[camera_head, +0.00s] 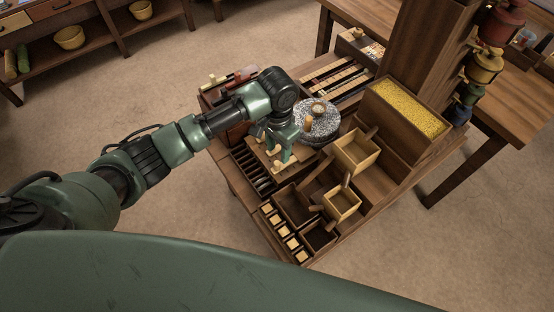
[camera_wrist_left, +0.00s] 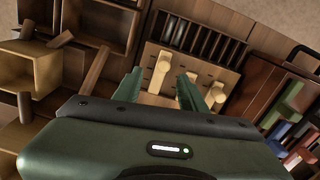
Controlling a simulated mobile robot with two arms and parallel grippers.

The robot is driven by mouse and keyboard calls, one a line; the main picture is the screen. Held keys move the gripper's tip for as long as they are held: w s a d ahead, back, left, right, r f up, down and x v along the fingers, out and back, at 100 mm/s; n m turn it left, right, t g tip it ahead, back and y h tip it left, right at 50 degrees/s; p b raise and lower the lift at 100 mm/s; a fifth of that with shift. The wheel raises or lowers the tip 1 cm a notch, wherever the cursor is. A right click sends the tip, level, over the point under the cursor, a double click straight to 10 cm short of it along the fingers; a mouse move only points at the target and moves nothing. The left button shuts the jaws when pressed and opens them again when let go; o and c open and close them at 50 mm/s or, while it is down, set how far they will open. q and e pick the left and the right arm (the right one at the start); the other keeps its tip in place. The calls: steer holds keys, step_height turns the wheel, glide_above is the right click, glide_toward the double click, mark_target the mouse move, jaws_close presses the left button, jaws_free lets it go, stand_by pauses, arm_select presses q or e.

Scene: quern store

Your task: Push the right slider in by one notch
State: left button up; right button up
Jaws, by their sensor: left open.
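The slider board (camera_head: 262,160) is a pale wooden panel with pale knobbed sliders, on the near left part of the wooden bench. I cannot tell how far in each slider is. My left gripper (camera_head: 286,155) is over the board and hides part of it. In the left wrist view its green fingers (camera_wrist_left: 160,92) are apart, with the nearer knob showing between and beyond them. I cannot tell whether they touch it. My right gripper is not in view.
A slotted rack (camera_head: 252,172) lies beside the board. A round speckled quern stone (camera_head: 320,125) stands just behind the gripper. Wooden boxes (camera_head: 342,203) and a bin of yellow grain (camera_head: 408,107) stand to the right. A dark box of coloured items (camera_wrist_left: 280,110) is beside the board.

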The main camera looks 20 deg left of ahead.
mark_target(277, 162)
arm_select(q)
steer(key=shift+w+a+r, duration=0.15)
steer(key=shift+w+a, duration=0.05)
steer(key=shift+a, duration=0.05)
step_height(277, 162, down, 8)
steer(key=shift+r, duration=0.2)
jaws_close()
stand_by(1.4)
